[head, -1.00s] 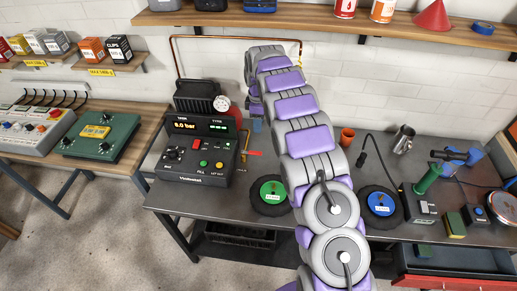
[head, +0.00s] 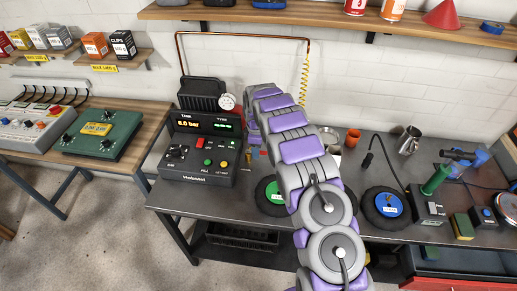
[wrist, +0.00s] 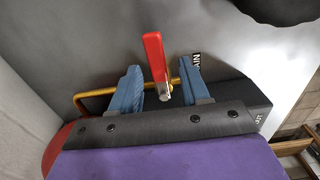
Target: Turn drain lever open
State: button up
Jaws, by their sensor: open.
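The drain lever (wrist: 154,58) has a flat red handle on a metal stem. In the wrist view it stands between the two blue fingers of my gripper (wrist: 160,74). The fingers are open, one on each side of the lever, with a visible gap to both. A brass pipe (wrist: 94,97) runs behind the fingers at the stem. In the head view my gripper (head: 256,153) is low beside the right side of the black control box (head: 200,150), and the lever there is too small and covered to make out clearly.
An orange cup (head: 353,137) and a metal pitcher (head: 408,140) stand at the back of the grey bench (head: 240,207).

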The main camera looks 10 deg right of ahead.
jog(key=shift+a, duration=0.45)
jog(key=d, duration=0.2)
jog(key=shift+d, duration=0.35)
jog(key=c, duration=0.6)
jog(key=shift+a+r, duration=0.1)
jog(key=shift+a, duration=0.15)
jog(key=shift+c, duration=1.2)
jog(key=shift+a, duration=0.5)
grip_shut()
jog(key=shift+d, duration=0.1)
